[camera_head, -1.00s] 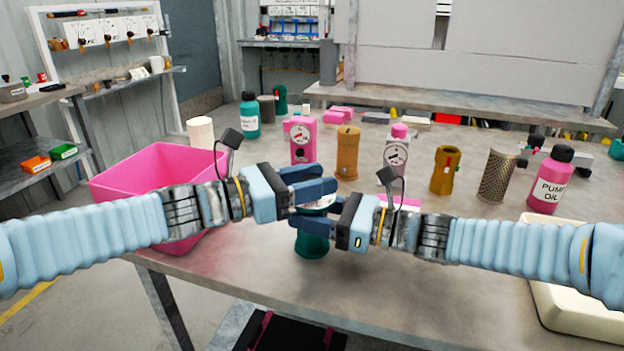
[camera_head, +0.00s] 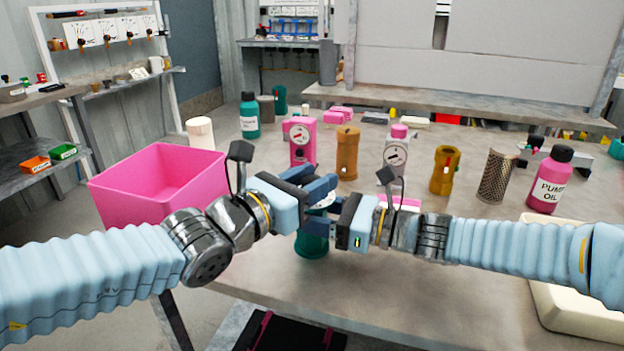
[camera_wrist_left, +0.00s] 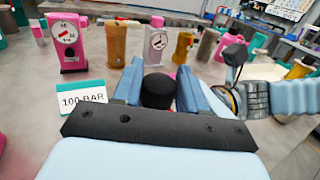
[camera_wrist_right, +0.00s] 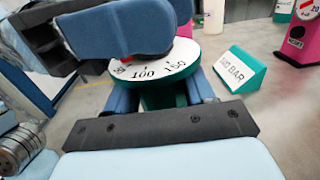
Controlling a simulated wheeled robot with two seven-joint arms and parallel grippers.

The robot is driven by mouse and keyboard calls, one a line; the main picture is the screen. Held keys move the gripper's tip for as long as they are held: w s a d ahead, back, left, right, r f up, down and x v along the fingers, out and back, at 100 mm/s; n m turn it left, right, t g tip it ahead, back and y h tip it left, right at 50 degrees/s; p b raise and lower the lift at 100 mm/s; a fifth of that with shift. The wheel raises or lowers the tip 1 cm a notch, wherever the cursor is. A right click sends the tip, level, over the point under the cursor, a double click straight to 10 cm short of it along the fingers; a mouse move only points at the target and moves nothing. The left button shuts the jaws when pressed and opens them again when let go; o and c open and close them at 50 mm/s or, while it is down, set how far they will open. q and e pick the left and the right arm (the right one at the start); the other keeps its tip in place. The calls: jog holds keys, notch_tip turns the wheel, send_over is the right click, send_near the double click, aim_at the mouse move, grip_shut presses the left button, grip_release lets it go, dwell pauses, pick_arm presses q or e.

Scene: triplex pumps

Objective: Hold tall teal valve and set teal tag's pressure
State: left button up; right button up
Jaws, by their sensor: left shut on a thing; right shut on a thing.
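The tall teal valve (camera_head: 312,246) stands on the table at its front edge, mostly hidden by my grippers. My right gripper (camera_head: 318,226) is shut on its body from the right. My left gripper (camera_head: 322,188) is shut on the valve's black top knob (camera_wrist_left: 157,91), above the white dial. The dial (camera_wrist_right: 160,68) shows 100 and 150 in the right wrist view; my left fingers cover part of it. The teal tag (camera_wrist_left: 82,98) stands beside the valve and appears to read 100 BAR in the left wrist view; it also shows in the right wrist view (camera_wrist_right: 240,70).
A pink bin (camera_head: 150,183) stands left of the valve. Behind are a pink gauge pump (camera_head: 301,143), an orange-brown cylinder (camera_head: 347,153) and a grey gauge body (camera_head: 396,157). A pink oil bottle (camera_head: 550,180) and cream tray (camera_head: 580,310) are at right.

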pick_arm(q)
jog(key=shift+r, duration=0.15)
jog(key=o, duration=1)
jog(key=shift+c, duration=0.2)
jog(key=v, duration=1.2)
